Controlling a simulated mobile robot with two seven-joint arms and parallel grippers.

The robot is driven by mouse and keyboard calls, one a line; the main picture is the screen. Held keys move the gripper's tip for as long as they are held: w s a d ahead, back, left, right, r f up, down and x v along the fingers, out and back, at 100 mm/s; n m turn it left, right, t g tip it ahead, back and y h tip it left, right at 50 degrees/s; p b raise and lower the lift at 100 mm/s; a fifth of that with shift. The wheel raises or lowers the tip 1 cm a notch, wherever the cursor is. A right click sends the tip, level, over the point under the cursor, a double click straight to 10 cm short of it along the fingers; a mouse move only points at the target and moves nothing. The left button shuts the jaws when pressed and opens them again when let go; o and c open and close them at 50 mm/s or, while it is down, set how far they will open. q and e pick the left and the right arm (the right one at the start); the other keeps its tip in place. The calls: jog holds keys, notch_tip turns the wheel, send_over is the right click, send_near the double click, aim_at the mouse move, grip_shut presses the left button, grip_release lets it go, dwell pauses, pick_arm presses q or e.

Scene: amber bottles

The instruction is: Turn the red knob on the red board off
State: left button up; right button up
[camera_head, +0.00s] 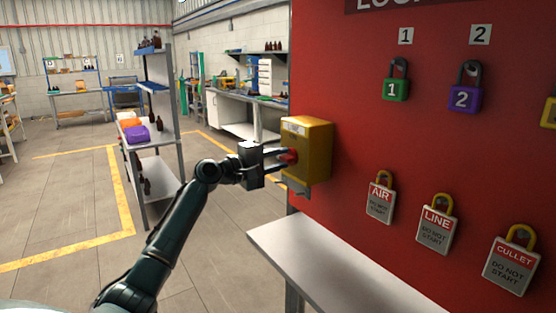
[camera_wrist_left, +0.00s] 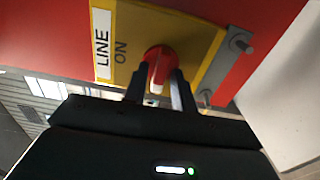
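The red knob (camera_head: 290,156) is on the side of a yellow box mounted at the left edge of the red board (camera_head: 345,130). In the left wrist view the knob (camera_wrist_left: 158,62) has a white stripe, and the plate beside it reads "LINE" and "ON". My left gripper (camera_head: 277,157) is at the knob, with its two fingers apart on either side of it. The fingers (camera_wrist_left: 161,80) partly cover the knob; whether they touch it is unclear. My right gripper is not in view.
The yellow box (camera_head: 312,150) projects from the board. Numbered padlocks and tags labelled AIR (camera_head: 381,200), LINE (camera_head: 436,228) and CULLET (camera_head: 511,262) hang on the board. A pale shelf (camera_head: 330,260) juts out below. A rack (camera_head: 155,120) with bottles stands behind my left arm.

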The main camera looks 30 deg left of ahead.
pick_arm(q)
jog(key=shift+o, duration=0.6)
jog(key=shift+s+a+f, duration=0.1)
jog(key=shift+s+a, duration=0.05)
jog(key=shift+s, duration=0.1)
jog(key=b+v, duration=0.4)
jog(key=v, duration=0.8)
jog(key=shift+s, duration=0.3)
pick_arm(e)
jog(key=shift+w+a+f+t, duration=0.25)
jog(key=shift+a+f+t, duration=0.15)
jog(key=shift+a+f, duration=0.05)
